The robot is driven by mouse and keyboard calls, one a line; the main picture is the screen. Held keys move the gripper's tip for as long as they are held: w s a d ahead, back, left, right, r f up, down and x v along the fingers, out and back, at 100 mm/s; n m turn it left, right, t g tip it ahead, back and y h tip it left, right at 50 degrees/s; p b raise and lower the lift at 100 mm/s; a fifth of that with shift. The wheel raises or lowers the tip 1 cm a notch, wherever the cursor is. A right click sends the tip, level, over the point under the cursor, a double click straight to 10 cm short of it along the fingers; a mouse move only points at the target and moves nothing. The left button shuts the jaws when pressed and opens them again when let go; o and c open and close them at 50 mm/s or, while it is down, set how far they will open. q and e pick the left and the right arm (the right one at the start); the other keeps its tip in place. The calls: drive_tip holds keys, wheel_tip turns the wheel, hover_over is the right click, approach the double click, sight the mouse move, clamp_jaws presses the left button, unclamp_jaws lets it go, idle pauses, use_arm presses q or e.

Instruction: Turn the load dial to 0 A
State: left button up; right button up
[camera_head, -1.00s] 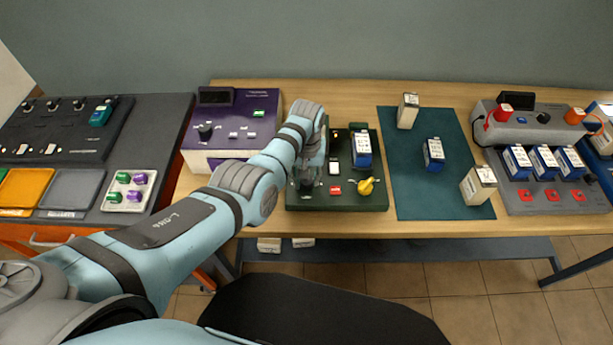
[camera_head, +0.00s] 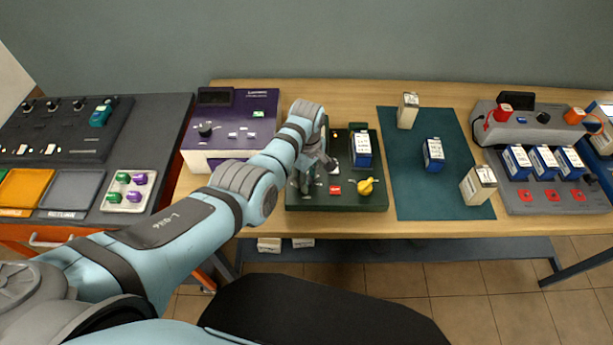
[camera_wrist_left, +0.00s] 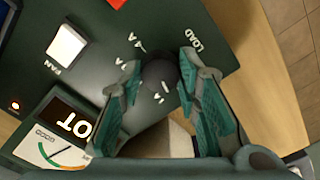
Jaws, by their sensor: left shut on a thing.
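The load dial (camera_wrist_left: 160,72) is a dark round knob on the dark green tester panel (camera_head: 350,201). The word LOAD is printed beside it, with several A marks around it, including 4 A. My left gripper (camera_wrist_left: 163,78) is shut on the dial, one teal-padded finger on each side. In the head view my left gripper (camera_head: 309,180) is over the panel's left part and hides the dial. I cannot tell which mark the dial points to. My right gripper is not in view.
The panel also holds a white FAN switch (camera_wrist_left: 66,46), a gauge (camera_wrist_left: 55,148), a yellow knob (camera_head: 366,186), a red button (camera_head: 335,190) and a blue battery (camera_head: 362,150). A purple device (camera_head: 232,112) stands left. A teal mat (camera_head: 410,195) with several batteries lies right.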

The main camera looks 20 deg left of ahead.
use_arm(q)
drive_tip(key=shift+w+n, duration=0.1)
drive_tip(key=shift+n, duration=1.7)
drive_tip(key=o, duration=1.2)
wheel_tip(320, 180, up, 12)
drive_tip(key=shift+r, duration=0.1)
